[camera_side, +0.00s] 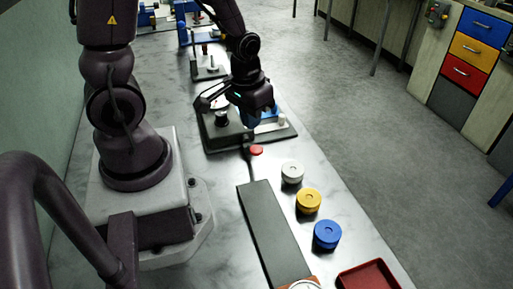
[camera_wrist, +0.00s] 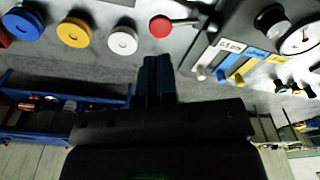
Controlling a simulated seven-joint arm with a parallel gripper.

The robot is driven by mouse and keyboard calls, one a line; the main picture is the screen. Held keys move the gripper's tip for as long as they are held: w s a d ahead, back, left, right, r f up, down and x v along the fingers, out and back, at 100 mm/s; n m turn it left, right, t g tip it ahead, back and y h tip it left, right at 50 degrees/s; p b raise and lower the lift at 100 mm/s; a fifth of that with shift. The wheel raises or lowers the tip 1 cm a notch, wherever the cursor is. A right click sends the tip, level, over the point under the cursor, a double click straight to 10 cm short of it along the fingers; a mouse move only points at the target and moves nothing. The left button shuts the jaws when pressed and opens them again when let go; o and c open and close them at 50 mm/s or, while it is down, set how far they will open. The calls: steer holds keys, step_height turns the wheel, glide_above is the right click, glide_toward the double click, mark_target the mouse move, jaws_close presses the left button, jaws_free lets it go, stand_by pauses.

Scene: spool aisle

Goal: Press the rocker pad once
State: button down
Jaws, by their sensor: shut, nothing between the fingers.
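A red round pad (camera_side: 256,150), which looks like the rocker pad, sits at the end of a thin dark bar beside the near edge of the dark base plate (camera_side: 222,146). In the wrist view the red pad (camera_wrist: 160,26) shows its whole face, with a grey stem running to the right. My gripper (camera_side: 250,124) hangs over the dark base plate, a little beyond the pad in the side view, and hides part of the plate. In the wrist view its blue fingers (camera_wrist: 157,62) are together and empty, with a gap between their tips and the pad.
White (camera_side: 292,173), yellow (camera_side: 308,200) and blue (camera_side: 327,235) spools stand in a row beside a long dark block (camera_side: 272,235). A red tray (camera_side: 368,277) lies at the near end. A dial gauge (camera_wrist: 300,38) and colour-labelled pegs (camera_wrist: 220,74) are near my fingers.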

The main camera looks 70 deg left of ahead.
mark_target(254, 150)
steer(key=shift+f, duration=0.1)
steer(key=shift+w+a+f, duration=0.1)
steer(key=shift+w+f, duration=0.1)
steer(key=shift+f, duration=1.5)
steer(key=shift+w+a+f, duration=0.1)
steer(key=shift+w+f, duration=0.05)
steer(key=shift+f, duration=1.5)
steer(key=shift+f, duration=1.55)
steer(key=shift+r, duration=0.2)
step_height(254, 150, up, 13)
steer(key=s, duration=0.1)
steer(key=shift+d, duration=0.3)
steer(key=shift+s+f, duration=0.2)
